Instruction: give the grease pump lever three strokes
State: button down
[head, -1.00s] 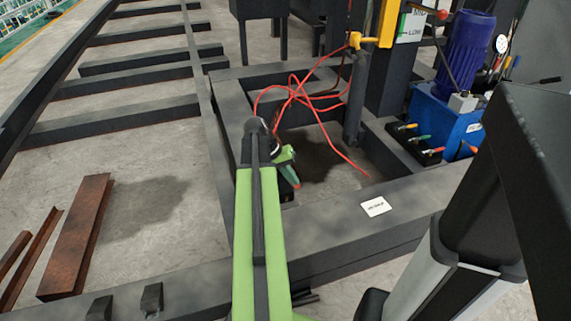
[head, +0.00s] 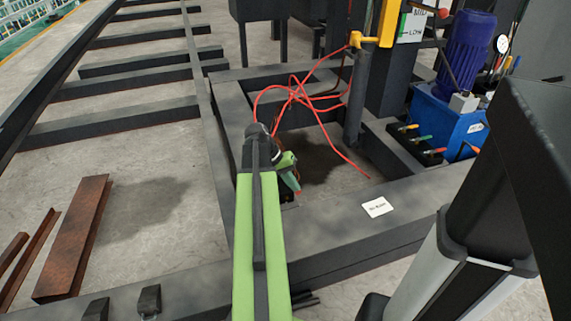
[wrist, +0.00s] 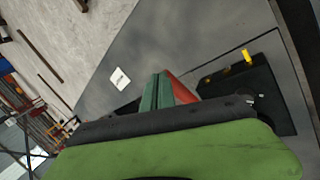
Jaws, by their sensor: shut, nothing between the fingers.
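My gripper (head: 292,182) is low over the inner corner of the dark steel frame in the head view, at the end of my green arm. In the wrist view my gripper (wrist: 165,88) shows green and red fingers closed together with nothing between them. A black plate (wrist: 265,85) with a small yellow piece (wrist: 247,56) lies on the grey steel beyond the fingers, to their right. I cannot tell whether this belongs to the grease pump. I cannot make out the pump lever for certain; my arm hides part of the corner.
A white label (head: 377,207) is on the front beam (head: 340,237). Red hose (head: 297,92) loops over the frame opening. A blue unit (head: 447,120) stands at right beside several coloured levers (head: 418,138). Rusty steel pieces (head: 77,235) lie on the open floor at left.

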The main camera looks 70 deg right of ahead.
jog(key=w+d+r+p, duration=0.4)
jog(key=d+r+p, duration=0.1)
jog(key=r+p, duration=0.5)
jog(key=shift+w+d+r, duration=0.15)
jog(key=shift+w+r, duration=0.05)
jog(key=shift+r, duration=0.05)
dwell(0.4)
dwell(0.5)
